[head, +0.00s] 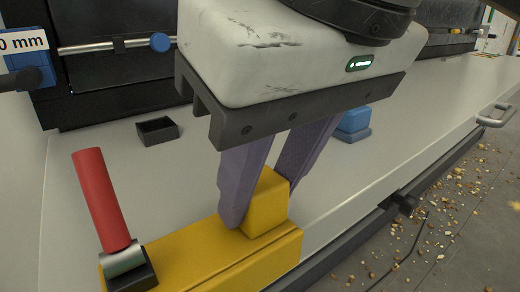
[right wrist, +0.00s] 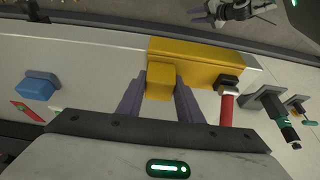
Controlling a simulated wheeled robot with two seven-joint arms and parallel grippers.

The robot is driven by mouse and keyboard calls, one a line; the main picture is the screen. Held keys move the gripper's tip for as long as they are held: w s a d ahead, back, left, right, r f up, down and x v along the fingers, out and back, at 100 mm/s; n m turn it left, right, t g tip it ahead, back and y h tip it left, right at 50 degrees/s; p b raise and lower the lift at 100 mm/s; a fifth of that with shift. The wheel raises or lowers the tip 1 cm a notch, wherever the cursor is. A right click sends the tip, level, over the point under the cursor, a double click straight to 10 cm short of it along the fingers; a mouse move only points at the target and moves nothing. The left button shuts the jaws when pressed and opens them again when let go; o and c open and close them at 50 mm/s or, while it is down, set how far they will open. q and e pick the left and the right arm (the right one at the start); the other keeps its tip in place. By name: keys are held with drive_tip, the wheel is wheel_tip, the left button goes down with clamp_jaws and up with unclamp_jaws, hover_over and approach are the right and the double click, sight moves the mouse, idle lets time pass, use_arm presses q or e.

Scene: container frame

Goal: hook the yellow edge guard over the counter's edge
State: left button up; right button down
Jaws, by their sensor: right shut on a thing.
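The yellow edge guard (head: 215,262) is a long bar with a raised block (head: 266,205) on top. It lies along the front edge of the pale counter (head: 350,180) and also shows in the right wrist view (right wrist: 190,57). My right gripper (head: 262,205) is shut on the raised block, with a purple finger on each side. In the right wrist view the bar overlaps the counter's edge. I cannot tell whether its lip is hooked over or only held there, as its underside is hidden.
A red handle (head: 101,200) on a black base stands at the guard's left end. A small black tray (head: 157,130) and a blue block (head: 353,124) sit farther back. A dark clamp-like piece (head: 400,203) and a metal handle (head: 495,115) are on the front edge. Debris litters the floor.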

drive_tip(key=shift+w+a, duration=0.1)
drive_tip(key=shift+w, duration=0.1)
idle(0.6)
drive_tip(key=c, duration=1.2)
unclamp_jaws()
drive_tip(key=shift+o, duration=0.2)
